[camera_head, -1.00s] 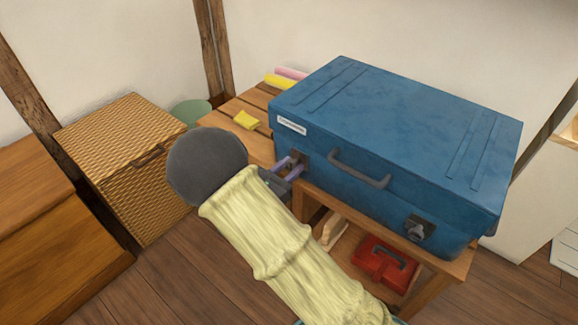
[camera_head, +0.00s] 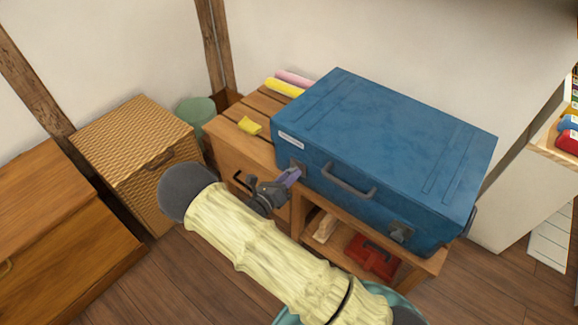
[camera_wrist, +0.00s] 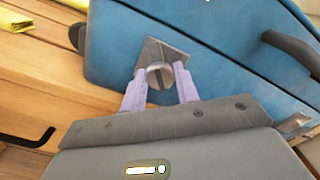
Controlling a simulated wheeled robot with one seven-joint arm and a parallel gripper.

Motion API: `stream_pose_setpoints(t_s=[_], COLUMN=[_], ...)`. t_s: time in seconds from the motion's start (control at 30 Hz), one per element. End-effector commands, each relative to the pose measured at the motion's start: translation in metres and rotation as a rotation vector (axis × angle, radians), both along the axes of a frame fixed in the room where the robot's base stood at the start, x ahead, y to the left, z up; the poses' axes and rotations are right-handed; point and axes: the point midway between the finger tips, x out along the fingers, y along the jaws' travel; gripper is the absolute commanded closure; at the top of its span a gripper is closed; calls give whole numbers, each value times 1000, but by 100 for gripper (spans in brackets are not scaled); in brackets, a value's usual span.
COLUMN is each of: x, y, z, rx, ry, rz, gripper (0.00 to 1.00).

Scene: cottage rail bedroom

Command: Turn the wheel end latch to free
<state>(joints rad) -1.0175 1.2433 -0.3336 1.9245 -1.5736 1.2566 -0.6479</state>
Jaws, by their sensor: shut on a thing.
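A blue suitcase (camera_head: 390,150) lies flat on a wooden bench. Its front has a dark handle (camera_head: 348,182) and a latch near each end. The left latch, a round slotted knob on a square grey plate (camera_wrist: 160,74), shows in the wrist view. My gripper (camera_head: 291,176) is at this left latch, and in the wrist view its purple fingers (camera_wrist: 160,88) stand on both sides of the knob, shut on it. The knob's slot runs nearly upright in the wrist view. The other latch (camera_head: 401,232) is at the right end of the front. No wheels are visible to me.
The wooden bench (camera_head: 228,135) carries a yellow cloth (camera_head: 250,125) and rolled items left of the suitcase. A red toolbox (camera_head: 371,258) sits on the shelf below. A wicker chest (camera_head: 125,150) and a wooden cabinet (camera_head: 50,215) stand to the left.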

Motion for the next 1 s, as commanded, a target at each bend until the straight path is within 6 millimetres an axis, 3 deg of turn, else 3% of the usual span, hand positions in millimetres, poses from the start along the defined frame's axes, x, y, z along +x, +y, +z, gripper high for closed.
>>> stream_pose_setpoints(t_s=[1.0], x=[-1], y=[0], z=[-1], rx=[-677], ry=[537], rz=[1], gripper=[92])
